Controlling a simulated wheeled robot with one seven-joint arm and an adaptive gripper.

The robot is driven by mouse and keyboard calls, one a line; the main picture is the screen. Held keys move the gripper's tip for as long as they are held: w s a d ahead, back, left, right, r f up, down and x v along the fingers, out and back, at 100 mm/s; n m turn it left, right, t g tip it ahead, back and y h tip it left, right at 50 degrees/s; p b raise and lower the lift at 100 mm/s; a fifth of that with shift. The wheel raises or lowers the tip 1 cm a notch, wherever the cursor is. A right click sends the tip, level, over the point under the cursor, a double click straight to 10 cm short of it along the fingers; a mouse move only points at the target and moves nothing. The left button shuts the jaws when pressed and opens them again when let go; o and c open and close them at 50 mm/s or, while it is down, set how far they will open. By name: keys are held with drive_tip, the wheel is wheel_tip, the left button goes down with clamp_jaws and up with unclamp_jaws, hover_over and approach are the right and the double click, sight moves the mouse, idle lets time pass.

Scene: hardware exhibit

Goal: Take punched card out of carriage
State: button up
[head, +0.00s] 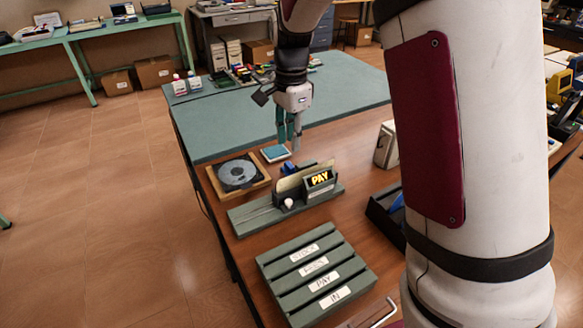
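The carriage (262,215) is a long grey-green base on the wooden table, with a block bearing a lit yellow "PAY" sign and a white knob. A cream card (290,182), which looks like the punched card, stands on edge in it, partly hidden by the sign block. A small blue part shows behind the card. My gripper (288,148) points down behind the carriage, above and near a small blue-topped pad. Its fingers look apart, with nothing seen between them, and it is clear of the card.
A slotted green rack (290,262) with labels including "PAY" and "IN" stands in front. A wooden tray with a grey disc (238,174) lies left of the carriage. A white box (386,146) and a dark tray (384,212) are on the right. The green mat (215,128) has free room.

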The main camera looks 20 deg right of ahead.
drive_tip(key=f, duration=0.2)
hover_over(290, 178)
wheel_tip(290, 178, down, 7)
drive_tip(key=shift+s+a, duration=0.1)
drive_tip(key=shift+s, duration=0.05)
drive_tip(key=shift+w+f, duration=0.2)
drive_tip(key=shift+f, duration=2.5)
clamp_jaws()
